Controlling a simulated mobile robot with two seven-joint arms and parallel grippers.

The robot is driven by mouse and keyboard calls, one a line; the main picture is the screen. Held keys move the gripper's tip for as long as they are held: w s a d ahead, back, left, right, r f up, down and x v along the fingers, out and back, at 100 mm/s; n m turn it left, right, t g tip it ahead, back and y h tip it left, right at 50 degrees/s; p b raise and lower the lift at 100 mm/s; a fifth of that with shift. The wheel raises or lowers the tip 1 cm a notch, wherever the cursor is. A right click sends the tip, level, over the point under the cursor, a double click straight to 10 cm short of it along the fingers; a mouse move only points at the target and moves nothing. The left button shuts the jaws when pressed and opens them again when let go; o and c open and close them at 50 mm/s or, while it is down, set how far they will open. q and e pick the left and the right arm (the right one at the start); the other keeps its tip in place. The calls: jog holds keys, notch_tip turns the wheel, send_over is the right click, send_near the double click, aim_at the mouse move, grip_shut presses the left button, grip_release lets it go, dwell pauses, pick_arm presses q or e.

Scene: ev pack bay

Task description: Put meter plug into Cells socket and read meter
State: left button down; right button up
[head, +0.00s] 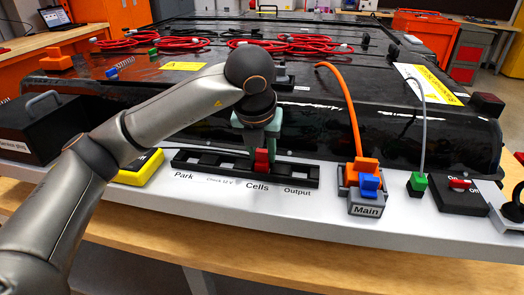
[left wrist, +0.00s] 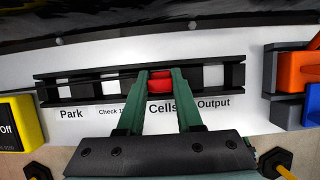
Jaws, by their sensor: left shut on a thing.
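My left gripper (head: 260,150) is shut on the red meter plug (head: 262,161) at the Cells place of the black socket rail (head: 190,167). In the left wrist view the green fingers (left wrist: 160,73) grip the plug (left wrist: 160,85) from both sides, above the word Cells. I cannot tell how deep the plug sits. The rail has places labelled Park, Check 12 V, Cells and Output; the others look empty. The yellow meter (head: 140,168) lies left of the rail, partly behind my arm. My right gripper is out of view.
The Main connector (head: 366,209), grey with blue and orange parts and an orange cable, stands right of the rail. A green plug (head: 417,184) and a black switch box (head: 458,195) are further right. The black battery pack (head: 400,125) rises behind.

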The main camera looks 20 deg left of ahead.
pick_arm(q)
jog(key=c, duration=0.5)
grip_release()
jog(key=p+v, duration=0.2)
jog(key=v, duration=1)
jog(key=shift+s+r, duration=0.15)
jog(key=shift+s, duration=0.05)
